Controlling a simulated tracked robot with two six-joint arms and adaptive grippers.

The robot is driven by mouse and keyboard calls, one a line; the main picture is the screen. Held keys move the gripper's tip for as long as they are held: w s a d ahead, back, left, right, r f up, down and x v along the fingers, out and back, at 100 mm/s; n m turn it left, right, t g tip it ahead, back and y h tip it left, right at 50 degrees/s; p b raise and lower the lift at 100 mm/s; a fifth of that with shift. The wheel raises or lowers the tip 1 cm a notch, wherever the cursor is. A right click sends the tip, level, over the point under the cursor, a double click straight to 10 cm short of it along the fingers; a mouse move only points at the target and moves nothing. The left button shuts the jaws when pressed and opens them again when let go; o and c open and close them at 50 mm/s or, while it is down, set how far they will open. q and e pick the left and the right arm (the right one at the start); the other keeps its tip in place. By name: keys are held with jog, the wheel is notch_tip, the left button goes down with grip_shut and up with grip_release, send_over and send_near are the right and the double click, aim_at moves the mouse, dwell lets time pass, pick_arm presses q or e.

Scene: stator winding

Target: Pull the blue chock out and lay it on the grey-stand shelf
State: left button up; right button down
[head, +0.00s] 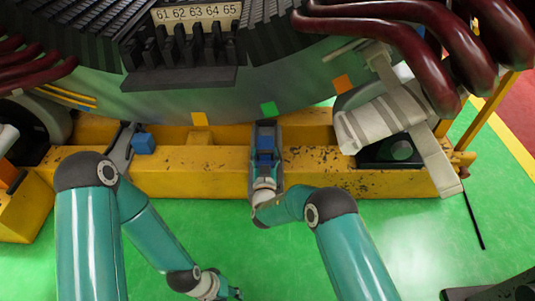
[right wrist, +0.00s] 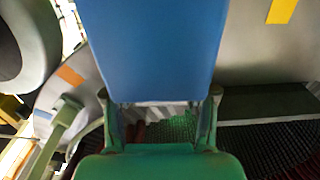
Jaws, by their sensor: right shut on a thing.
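My right gripper (head: 265,130) is over the yellow beam, below the green square on the big round stator, in the head view. It is shut on the blue chock (head: 265,157), which is partly hidden by the gripper. In the right wrist view the chock (right wrist: 155,50) is a large blue face at the fingers (right wrist: 160,125). Whether it still touches the beam or stator is not clear. My left gripper (head: 230,294) is low at the bottom edge, over the green floor and partly cut off; its jaws are too small to read. I cannot identify the grey-stand shelf for certain.
The yellow beam (head: 205,180) runs across under the stator (head: 225,100). Another blue block (head: 143,143) sits at its left. A pale strapped part (head: 385,125) stands at right, under dark red cables (head: 400,35). A dark grey structure (head: 490,293) shows bottom right. Green floor is open before it.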

jog(key=shift+d, duration=0.1)
jog(key=shift+c, duration=1.3)
grip_release()
jog(key=shift+s, duration=0.4)
jog(key=s, duration=1.1)
jog(key=shift+d, duration=0.35)
jog(key=shift+c, duration=0.3)
